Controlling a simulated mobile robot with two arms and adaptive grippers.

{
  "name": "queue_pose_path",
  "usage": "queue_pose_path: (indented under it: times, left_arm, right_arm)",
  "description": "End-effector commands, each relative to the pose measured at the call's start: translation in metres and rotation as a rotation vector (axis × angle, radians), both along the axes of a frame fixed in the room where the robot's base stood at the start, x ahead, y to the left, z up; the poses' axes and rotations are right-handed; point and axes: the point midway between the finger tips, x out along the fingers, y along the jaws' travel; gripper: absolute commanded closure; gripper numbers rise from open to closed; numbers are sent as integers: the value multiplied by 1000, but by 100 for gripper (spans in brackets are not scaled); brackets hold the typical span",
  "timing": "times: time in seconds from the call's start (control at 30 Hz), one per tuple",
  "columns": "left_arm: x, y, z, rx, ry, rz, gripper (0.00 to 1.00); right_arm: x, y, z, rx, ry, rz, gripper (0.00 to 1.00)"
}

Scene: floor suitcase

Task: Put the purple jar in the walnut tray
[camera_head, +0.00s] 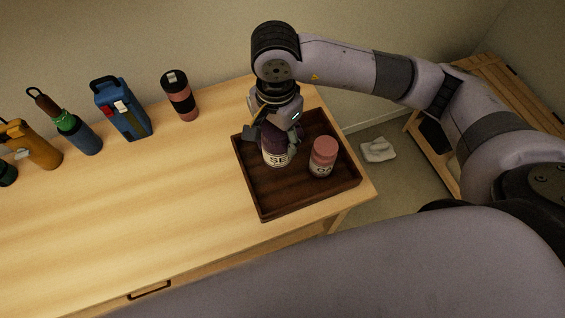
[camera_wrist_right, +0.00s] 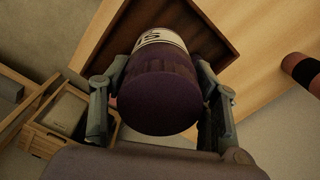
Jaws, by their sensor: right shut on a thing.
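The purple jar (camera_head: 277,157) has a dark purple lid and a white label. My right gripper (camera_head: 272,137) is shut on it from above. In the right wrist view the jar (camera_wrist_right: 160,95) sits between the two fingers of the right gripper (camera_wrist_right: 160,110). The jar is over the left part of the dark brown walnut tray (camera_head: 265,207), upright or nearly so. I cannot tell whether its base touches the tray floor. A pink-lidded jar (camera_head: 322,158) with a white label stands in the tray to the right. My left gripper is out of view.
A white crumpled thing (camera_head: 378,150) lies on the floor. The table's middle is clear.

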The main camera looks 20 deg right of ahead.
Motion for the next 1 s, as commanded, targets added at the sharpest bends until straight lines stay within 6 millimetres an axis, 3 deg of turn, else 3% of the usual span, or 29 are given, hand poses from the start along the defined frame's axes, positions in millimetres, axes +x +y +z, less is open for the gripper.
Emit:
queue_pose_path:
  times: [0.2,0.4,0.57,0.8,1.0]
  left_arm:
    - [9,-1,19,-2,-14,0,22]
    - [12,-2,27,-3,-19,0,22]
    - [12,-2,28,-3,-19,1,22]
    - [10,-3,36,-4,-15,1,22]
    - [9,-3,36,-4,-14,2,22]
  right_arm:
    - [-2,-1,-57,-2,6,-1,83]
    - [-1,0,-95,-1,2,2,83]
    - [0,0,-107,-1,0,2,83]
    - [0,0,-141,0,0,2,83]
    - [0,0,-148,1,-3,3,83]
